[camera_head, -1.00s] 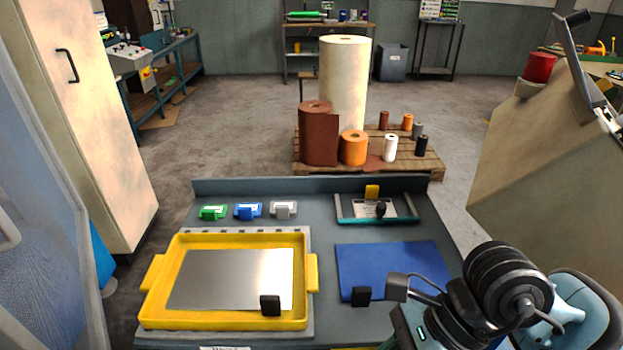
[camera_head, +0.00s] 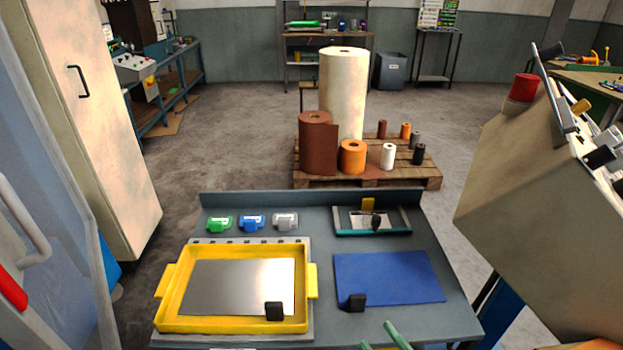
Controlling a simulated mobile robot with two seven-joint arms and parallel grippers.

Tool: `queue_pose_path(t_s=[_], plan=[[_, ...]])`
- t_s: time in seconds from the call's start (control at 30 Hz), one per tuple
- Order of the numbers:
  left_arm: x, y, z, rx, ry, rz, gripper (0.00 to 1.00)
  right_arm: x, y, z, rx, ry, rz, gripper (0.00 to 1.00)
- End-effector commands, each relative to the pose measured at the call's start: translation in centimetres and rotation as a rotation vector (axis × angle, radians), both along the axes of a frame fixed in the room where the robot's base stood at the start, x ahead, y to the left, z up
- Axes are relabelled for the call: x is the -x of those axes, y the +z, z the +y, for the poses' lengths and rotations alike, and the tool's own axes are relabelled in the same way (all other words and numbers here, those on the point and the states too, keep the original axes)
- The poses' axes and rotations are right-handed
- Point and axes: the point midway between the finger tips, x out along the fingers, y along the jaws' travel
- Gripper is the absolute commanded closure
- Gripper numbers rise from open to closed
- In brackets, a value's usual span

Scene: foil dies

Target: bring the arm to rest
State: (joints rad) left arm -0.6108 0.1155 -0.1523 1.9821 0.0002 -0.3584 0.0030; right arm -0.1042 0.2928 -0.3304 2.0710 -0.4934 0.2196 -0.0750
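My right gripper (camera_head: 385,338) shows only at the bottom edge, as two green finger tips with a gap between them. It looks open and empty, in front of the blue mat (camera_head: 388,277); the rest of it and its arm are out of frame. My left gripper is not in view. The yellow tray (camera_head: 170,309) holds a flat silver sheet (camera_head: 235,285) on the grey bench, with a black block (camera_head: 274,311) at its front right. Another black block (camera_head: 356,303) is at the mat's front left edge.
Green (camera_head: 219,223), blue (camera_head: 251,222) and grey (camera_head: 285,221) small pieces line the bench's back left. A teal-edged frame (camera_head: 372,232) stands at back right. A pallet (camera_head: 418,177) of rolls stands behind; a large beige cabinet (camera_head: 545,210) is close at right.

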Motion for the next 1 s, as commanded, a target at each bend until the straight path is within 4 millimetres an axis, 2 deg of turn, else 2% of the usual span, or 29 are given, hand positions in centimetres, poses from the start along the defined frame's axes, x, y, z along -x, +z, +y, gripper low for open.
queue_pose_path(t_s=[0.03, 0.1, 0.2, 0.3, 0.4, 0.5, 0.63, 1.0], plan=[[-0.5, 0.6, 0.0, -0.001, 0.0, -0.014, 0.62, 0.9, -2.7, -1.4, -0.046, -0.065, 0.14, 0.62], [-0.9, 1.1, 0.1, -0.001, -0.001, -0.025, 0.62, 2.4, -6.7, -3.2, -0.106, -0.152, 0.331, 0.62], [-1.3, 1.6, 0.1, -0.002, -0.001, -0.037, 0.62, 5.7, -11.9, -5.2, -0.18, -0.261, 0.579, 0.62], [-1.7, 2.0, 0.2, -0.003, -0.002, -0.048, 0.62, 9.7, -16.4, -6.7, -0.244, -0.355, 0.797, 0.62], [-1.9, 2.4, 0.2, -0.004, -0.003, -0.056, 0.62, 13.6, -19.6, -7.7, -0.292, -0.43, 0.97, 0.62], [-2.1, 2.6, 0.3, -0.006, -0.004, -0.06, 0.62, 16.7, -21.6, -8.2, -0.327, -0.48, 1.09, 0.62], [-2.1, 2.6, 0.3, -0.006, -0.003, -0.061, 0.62, 18.8, -22.8, -8.5, -0.349, -0.513, 1.169, 0.62], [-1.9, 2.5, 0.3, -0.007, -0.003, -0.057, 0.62, 19.2, -23.1, -8.5, -0.352, -0.518, 1.185, 0.62]])
